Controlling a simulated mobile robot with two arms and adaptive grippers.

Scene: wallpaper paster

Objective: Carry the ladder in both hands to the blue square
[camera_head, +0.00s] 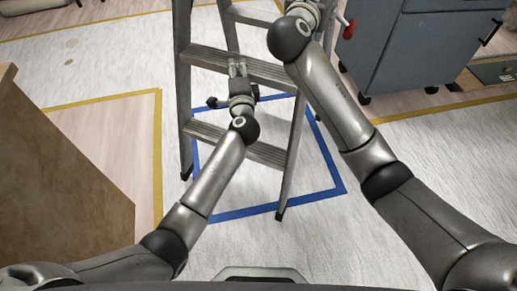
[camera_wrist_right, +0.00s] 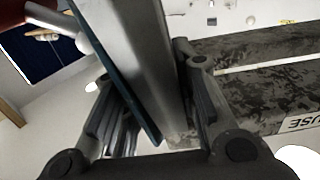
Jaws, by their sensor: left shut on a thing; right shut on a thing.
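The grey metal stepladder (camera_head: 187,110) stands upright in front of me in the head view, over the blue square outline (camera_head: 322,145) on the floor. Its near left foot appears just outside the left blue line, and its near right foot is at the near blue line. I cannot tell whether the feet touch the floor. My left gripper (camera_head: 238,70) is shut on one of the steps. My right gripper (camera_head: 310,8) is at the ladder's right side near the top edge. The right wrist view shows its fingers (camera_wrist_right: 140,75) on either side of a metal rail (camera_wrist_right: 128,35).
A brown board or panel (camera_head: 70,180) is close on the left. Yellow tape (camera_head: 158,150) marks wooden floor patches. White floor around the blue square is mostly clear.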

